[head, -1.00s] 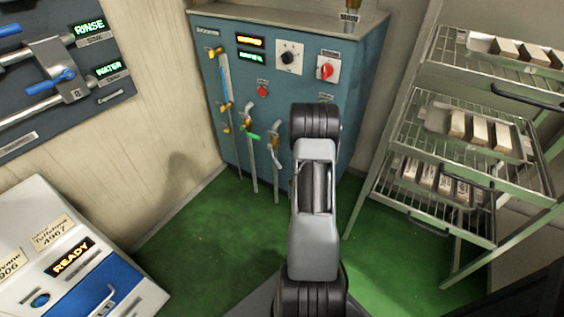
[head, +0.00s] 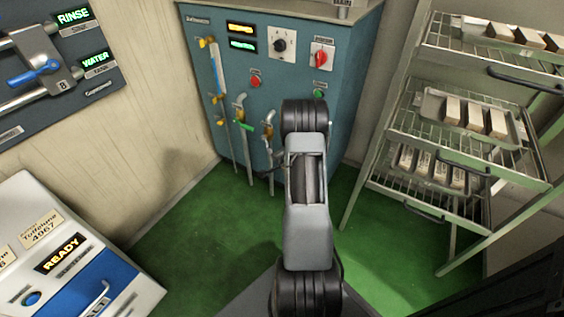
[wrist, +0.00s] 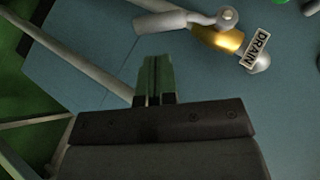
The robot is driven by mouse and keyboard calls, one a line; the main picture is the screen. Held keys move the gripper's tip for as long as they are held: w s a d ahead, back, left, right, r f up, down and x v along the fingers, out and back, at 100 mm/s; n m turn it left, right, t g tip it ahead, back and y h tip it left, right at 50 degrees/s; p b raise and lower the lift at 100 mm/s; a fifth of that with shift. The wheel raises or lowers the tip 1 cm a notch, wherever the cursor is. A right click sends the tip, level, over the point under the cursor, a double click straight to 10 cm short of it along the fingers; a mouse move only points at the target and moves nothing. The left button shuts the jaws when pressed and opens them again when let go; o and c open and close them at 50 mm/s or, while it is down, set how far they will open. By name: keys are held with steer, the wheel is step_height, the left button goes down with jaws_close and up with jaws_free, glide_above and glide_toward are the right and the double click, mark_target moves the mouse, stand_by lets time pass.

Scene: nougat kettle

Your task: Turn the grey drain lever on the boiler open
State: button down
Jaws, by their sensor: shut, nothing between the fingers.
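The boiler (head: 215,100) is a blue-grey cabinet at the back. Its drain valve has a grey lever (head: 269,117) on a brass body, just left of my arm in the head view. In the wrist view, the grey lever (wrist: 170,23) lies roughly crosswise near the top, beside the brass body (wrist: 222,38) and a white DRAIN tag (wrist: 257,47). My gripper (wrist: 156,70) is shut and empty. Its fingertips are below the lever in that view, apart from it. In the head view my arm hides most of the gripper.
A green-handled valve (head: 242,125) is left of the drain valve. A pipe (wrist: 75,58) runs diagonally left of my fingers. A tray rack (head: 395,135) stands at right and a white machine (head: 60,260) at lower left. Green floor (head: 200,235) between them is clear.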

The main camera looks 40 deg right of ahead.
steer(key=shift+b+x, duration=0.55)
steer(key=shift+x, duration=1.55)
steer(key=shift+s+d+f, duration=0.1)
